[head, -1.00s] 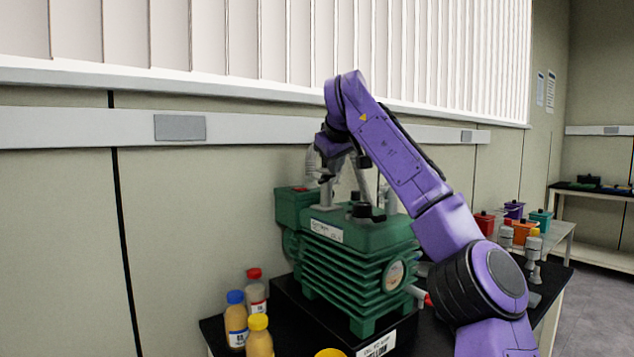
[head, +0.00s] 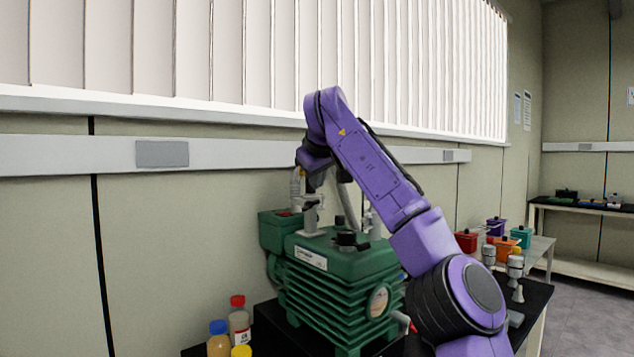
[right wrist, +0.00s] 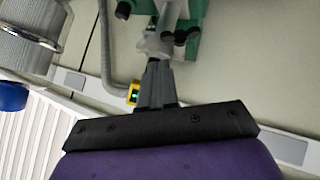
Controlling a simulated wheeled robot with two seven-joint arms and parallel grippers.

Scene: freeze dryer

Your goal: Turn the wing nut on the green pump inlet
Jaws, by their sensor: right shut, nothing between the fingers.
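My right gripper (head: 311,190) is above and close to this fitting, pointing down. In the right wrist view my right gripper (right wrist: 154,66) is shut and empty, its tips at a light grey clamp-like part (right wrist: 156,45) by the green pump (right wrist: 195,12). I cannot make out the wing nut's shape clearly, nor whether the tips touch it. My left gripper is out of view.
Bottles with red (head: 239,318), blue (head: 218,340) and yellow caps stand left of the pump. A grey hose (right wrist: 108,50) runs beside the gripper in the right wrist view. Coloured boxes (head: 466,241) stand at the right. The wall is close behind the pump.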

